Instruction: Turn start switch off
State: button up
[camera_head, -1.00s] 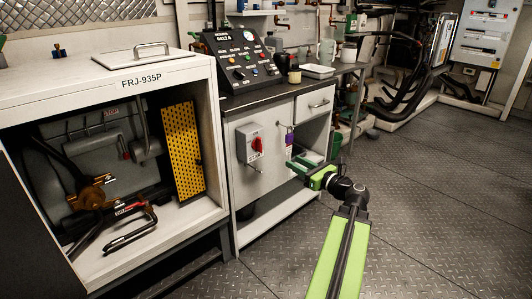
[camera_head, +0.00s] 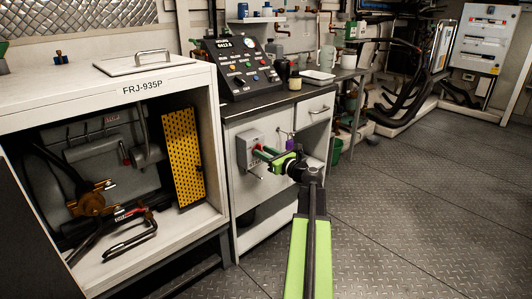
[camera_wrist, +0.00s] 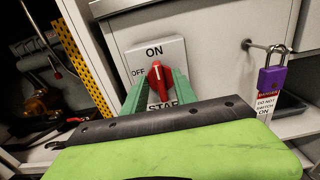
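The start switch is a grey box (camera_head: 245,151) on the cabinet front, with a red knob (camera_wrist: 157,76). In the wrist view its plate (camera_wrist: 166,51) reads ON at the top, OFF at the left and START at the bottom, partly hidden. The knob stands nearly upright, with its upper end toward ON. My gripper (camera_wrist: 158,86) is at the switch, with one green finger on each side of the knob. The fingers look apart from the knob, with a gap on both sides. In the head view my gripper (camera_head: 262,153) hides most of the knob.
A purple padlock (camera_wrist: 271,80) with a danger tag (camera_wrist: 266,105) hangs from a rod right of the switch. A control panel (camera_head: 240,67) stands on the bench above. An open-fronted white cabinet (camera_head: 160,83) is at the left. The floor (camera_head: 420,210) at the right is clear.

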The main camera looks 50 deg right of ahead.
grip_shut()
